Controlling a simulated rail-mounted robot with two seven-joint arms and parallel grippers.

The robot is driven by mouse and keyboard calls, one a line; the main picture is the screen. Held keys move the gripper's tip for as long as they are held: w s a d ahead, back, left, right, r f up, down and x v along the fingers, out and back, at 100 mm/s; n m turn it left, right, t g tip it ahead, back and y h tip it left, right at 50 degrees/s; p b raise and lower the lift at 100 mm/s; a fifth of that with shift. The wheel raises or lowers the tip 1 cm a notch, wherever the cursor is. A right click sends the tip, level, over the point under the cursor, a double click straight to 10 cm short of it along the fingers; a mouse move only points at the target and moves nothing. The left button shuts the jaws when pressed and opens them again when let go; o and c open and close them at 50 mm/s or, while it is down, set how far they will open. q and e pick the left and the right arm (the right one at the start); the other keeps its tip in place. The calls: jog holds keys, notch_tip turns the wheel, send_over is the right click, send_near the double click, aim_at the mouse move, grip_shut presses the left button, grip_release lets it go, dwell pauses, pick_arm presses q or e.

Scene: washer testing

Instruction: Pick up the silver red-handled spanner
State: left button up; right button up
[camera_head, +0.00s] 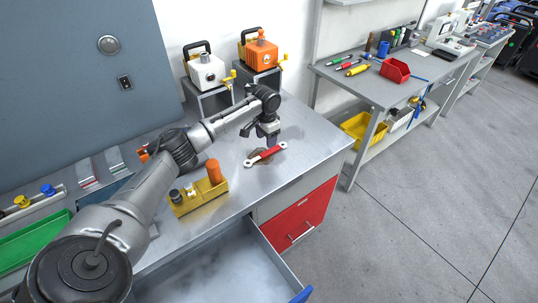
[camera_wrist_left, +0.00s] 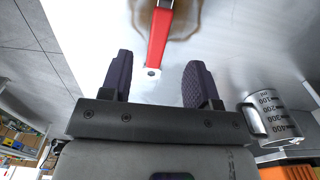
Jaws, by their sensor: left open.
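The silver spanner with a red handle (camera_head: 266,154) lies on the metal workbench over a brown stain. In the left wrist view the spanner (camera_wrist_left: 159,36) runs up from between the fingers, with its silver end near the fingertips. My left gripper (camera_head: 264,138) is above and just behind the spanner in the head view. In the left wrist view my left gripper (camera_wrist_left: 157,82) has its two dark fingers spread apart, with nothing held between them. My right gripper is not in view.
A yellow block with an orange cylinder (camera_head: 214,172) stands left of the spanner. A measuring cup (camera_wrist_left: 270,117) shows in the wrist view. Two pump-like machines, white (camera_head: 207,70) and orange (camera_head: 261,52), stand behind. An open drawer (camera_head: 225,270) juts out in front.

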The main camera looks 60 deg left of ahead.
aim_at(266, 152)
pick_arm(q)
jog(key=shift+f, duration=0.85)
jog(key=shift+f+b, duration=0.9)
jog(key=shift+f, duration=1.7)
jog(key=shift+c, duration=0.4)
jog(key=c, duration=0.9)
grip_shut()
jog(key=shift+r, duration=0.15)
